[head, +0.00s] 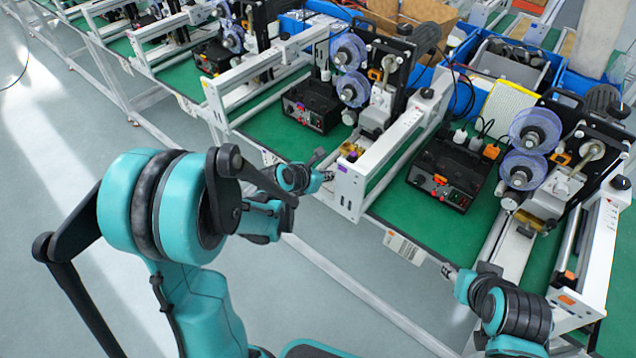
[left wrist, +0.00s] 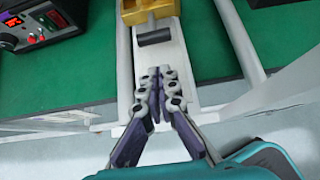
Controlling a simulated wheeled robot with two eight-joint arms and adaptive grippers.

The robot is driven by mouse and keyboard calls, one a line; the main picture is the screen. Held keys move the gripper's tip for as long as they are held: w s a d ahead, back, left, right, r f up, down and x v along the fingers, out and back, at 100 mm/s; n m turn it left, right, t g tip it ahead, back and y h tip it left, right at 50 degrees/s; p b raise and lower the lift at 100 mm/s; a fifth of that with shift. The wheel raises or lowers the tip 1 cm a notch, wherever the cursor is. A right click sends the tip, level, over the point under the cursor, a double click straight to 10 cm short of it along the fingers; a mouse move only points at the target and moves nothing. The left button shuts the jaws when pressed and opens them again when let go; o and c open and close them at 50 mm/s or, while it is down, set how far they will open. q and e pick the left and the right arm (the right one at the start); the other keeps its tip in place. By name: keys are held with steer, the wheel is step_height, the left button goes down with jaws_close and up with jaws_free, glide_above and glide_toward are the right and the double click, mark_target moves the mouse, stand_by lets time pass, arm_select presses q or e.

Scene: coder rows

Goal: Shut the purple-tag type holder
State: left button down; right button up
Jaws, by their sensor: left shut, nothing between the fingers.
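The purple-tag type holder (head: 351,148) is a gold block at the front of the middle coding machine, with a small purple patch by it. It sits drawn out toward the near end of its white slide. In the left wrist view the gold block (left wrist: 150,10) shows at the top, with a dark round handle (left wrist: 155,37) pointing toward me. My left gripper (head: 327,176) is shut and empty. Its fingertips (left wrist: 161,72) are over the slide, a little short of the handle and in line with it. My right gripper (head: 449,271) is low by the right machine, its fingers too small to judge.
A white frame rail (head: 385,155) stands right of the holder. A black control box (head: 312,103) is left of it, and another (head: 450,172) lies right on the green bench top (head: 420,215). A second machine (head: 555,165) stands right. The grey floor in front is open.

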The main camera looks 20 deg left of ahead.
arm_select(q)
steer(key=shift+w+d+r, duration=0.2)
steer(key=shift+w+d, duration=0.05)
steer(key=shift+w, duration=0.4)
steer(key=shift+w+d+r, duration=0.15)
steer(key=shift+w+d, duration=0.1)
steer(key=shift+w, duration=0.35)
steer(key=w, duration=0.2)
steer(key=w+d, duration=0.1)
steer(key=shift+w+d+b, duration=0.2)
steer(key=shift+w+b, duration=0.1)
steer(key=shift+w, duration=0.1)
steer(key=shift+s, duration=0.1)
steer(key=shift+a, duration=0.1)
